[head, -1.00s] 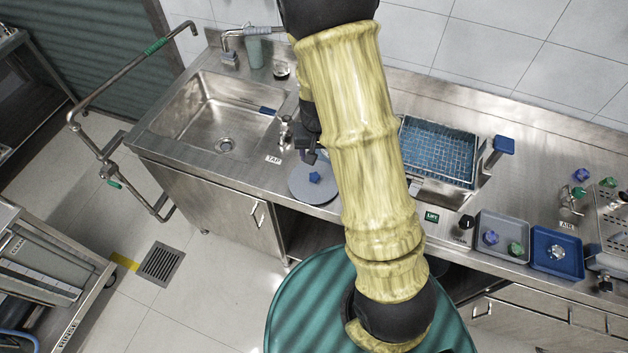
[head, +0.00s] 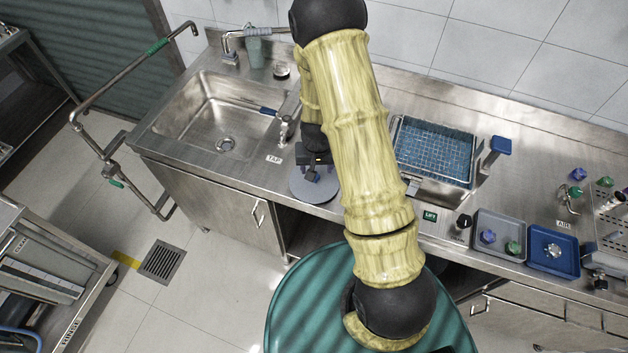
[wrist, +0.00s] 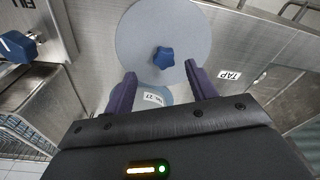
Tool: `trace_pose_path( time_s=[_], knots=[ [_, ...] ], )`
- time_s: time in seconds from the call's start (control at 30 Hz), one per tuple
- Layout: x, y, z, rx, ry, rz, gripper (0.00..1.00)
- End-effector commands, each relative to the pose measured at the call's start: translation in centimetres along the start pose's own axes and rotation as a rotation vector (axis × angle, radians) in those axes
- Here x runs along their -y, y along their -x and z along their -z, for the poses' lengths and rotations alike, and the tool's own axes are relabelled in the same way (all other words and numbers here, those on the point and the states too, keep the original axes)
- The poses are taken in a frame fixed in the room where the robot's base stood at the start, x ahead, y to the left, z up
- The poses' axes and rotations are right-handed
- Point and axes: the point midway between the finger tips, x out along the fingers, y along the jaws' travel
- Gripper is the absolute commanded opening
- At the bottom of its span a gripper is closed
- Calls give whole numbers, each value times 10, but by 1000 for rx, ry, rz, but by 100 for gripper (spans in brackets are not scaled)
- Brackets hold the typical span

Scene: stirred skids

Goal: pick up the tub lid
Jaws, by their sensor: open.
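The tub lid (head: 303,188) is a round grey disc at the front edge of the steel counter, right of the sink. It also shows in the wrist view (wrist: 185,28), with a blue star-shaped knob (wrist: 163,57) on top. A pale blue surface with a white label (wrist: 153,98), perhaps the tub, shows beside the lid's edge, between my fingers. My gripper (wrist: 161,75) is open and empty, its two purple fingers apart on either side of the knob's line, the knob just beyond the tips. In the head view my gripper (head: 312,174) is over the lid and mostly hides the knob.
The sink (head: 215,110) and its tap lie left of the lid. A wire basket (head: 435,150) of blue material stands right, behind my arm. A grey tray (head: 500,232) and a blue tray (head: 553,250) hold knobs farther right. The floor in front is open around a drain (head: 162,262).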

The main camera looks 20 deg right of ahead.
Motion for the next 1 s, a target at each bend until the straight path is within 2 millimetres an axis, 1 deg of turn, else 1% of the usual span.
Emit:
trace_pose_path(
  time_s=[0.17, 0.4, 0.6, 0.73, 1.0],
  knots=[
    [2, -8, 1, 2, -1, -1, 56],
    [6, -29, 3, 3, -1, -1, 56],
    [6, -48, 3, 1, -1, -1, 56],
    [6, -52, 3, 1, -1, 0, 56],
    [6, -52, 3, 0, 0, 0, 56]
  ],
)
